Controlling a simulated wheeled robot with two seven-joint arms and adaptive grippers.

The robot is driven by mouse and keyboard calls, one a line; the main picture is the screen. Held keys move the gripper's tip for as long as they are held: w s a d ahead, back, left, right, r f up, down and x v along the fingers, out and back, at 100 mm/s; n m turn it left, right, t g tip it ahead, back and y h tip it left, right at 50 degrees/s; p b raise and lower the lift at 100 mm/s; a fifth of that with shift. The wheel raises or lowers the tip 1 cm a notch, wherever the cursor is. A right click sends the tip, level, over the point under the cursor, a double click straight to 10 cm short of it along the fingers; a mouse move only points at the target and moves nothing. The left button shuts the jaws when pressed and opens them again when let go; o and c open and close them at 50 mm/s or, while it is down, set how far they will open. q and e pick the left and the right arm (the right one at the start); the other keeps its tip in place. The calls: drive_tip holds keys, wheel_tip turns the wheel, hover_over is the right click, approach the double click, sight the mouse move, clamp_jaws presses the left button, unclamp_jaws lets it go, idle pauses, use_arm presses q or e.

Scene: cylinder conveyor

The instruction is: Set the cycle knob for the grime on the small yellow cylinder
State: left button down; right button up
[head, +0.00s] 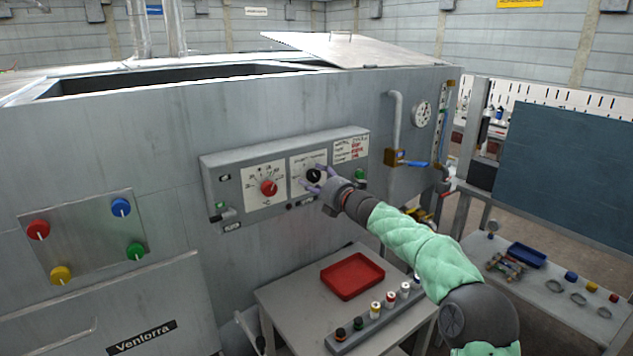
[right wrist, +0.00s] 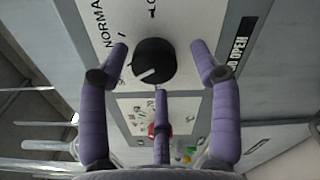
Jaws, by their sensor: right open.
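The black knob (head: 314,175) is on the right-hand dial plate of the grey control panel (head: 232,157). In the right wrist view the black knob (right wrist: 154,62) has a white pointer line towards the lower left, and a partly cut-off "NORMA" label shows left of it. My right gripper (head: 321,181) is open at this knob. Its purple fingers (right wrist: 161,60) stand around the knob with visible gaps at the sides. A small yellow cylinder (head: 591,287) stands on the right-hand table; its grime is too small to make out. My left gripper is not in view.
A red knob (head: 268,187) sits left on the same panel. Below is a table with a red tray (head: 352,276) and a rack (head: 376,322) of several small bottles. The right-hand table also holds a blue tray (head: 526,255) and rings.

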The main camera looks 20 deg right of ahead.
drive_tip(key=shift+d+r, duration=0.1)
drive_tip(key=shift+s+d, duration=0.2)
drive_tip(key=shift+s, duration=0.35)
drive_tip(key=v, duration=1)
drive_tip(key=shift+s, duration=0.35)
